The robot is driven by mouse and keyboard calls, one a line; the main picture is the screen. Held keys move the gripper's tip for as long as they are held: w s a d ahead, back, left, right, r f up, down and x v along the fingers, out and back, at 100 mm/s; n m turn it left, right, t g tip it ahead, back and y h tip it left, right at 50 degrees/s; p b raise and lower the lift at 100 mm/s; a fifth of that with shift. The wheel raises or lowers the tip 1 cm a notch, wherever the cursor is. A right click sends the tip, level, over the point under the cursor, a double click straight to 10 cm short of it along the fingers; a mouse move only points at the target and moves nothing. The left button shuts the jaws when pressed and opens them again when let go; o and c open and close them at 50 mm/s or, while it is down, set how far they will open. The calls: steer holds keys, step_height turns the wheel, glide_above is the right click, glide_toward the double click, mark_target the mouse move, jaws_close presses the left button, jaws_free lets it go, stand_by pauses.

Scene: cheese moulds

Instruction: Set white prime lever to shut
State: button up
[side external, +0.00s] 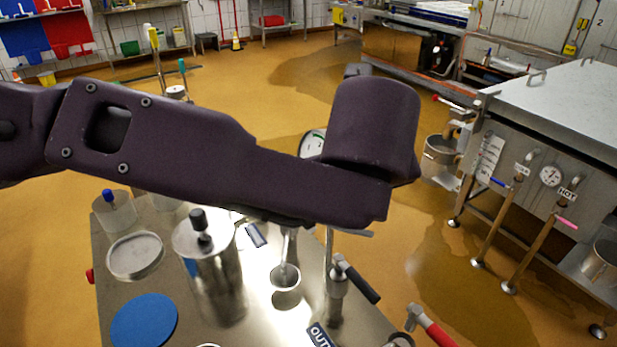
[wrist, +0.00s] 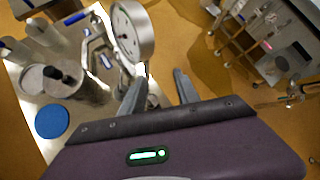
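In the wrist view the two grey fingers of my gripper (wrist: 157,86) stand apart with nothing clearly between them. They are over the right edge of the steel bench top, close to a round dial gauge (wrist: 128,32). In the side external view my purple arm crosses the bench and hides the fingers and most of the gauge (side external: 312,143). I cannot make out a white prime lever for certain; a pale piece shows near the left finger in the wrist view. A black-handled lever (side external: 357,281) and a red-handled lever (side external: 432,326) stand at the bench's right side.
On the steel bench (side external: 262,325) are a steel cylinder with a black knob (side external: 212,270), a blue disc (side external: 145,320), a shallow round dish (side external: 135,255) and a small cup (side external: 286,280). A large steel vat (side external: 560,110) with pipes stands right, across open floor.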

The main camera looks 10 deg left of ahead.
steer(key=w+a+f+n+y, duration=0.1)
steer(key=w+a+f, duration=0.1)
steer(key=f, duration=0.3)
steer(key=w+a+f+n+y, duration=0.2)
steer(key=w+a+f, duration=0.1)
steer(key=f, duration=0.2)
steer(key=w+a+f+n+g+y, duration=0.1)
steer(key=w+a+f+n, duration=0.1)
steer(key=f, duration=0.3)
steer(key=shift+w+a+y, duration=0.2)
steer(key=shift+a+y, duration=0.1)
steer(key=shift+a, duration=0.25)
jaws_close()
steer(key=shift+r, duration=0.1)
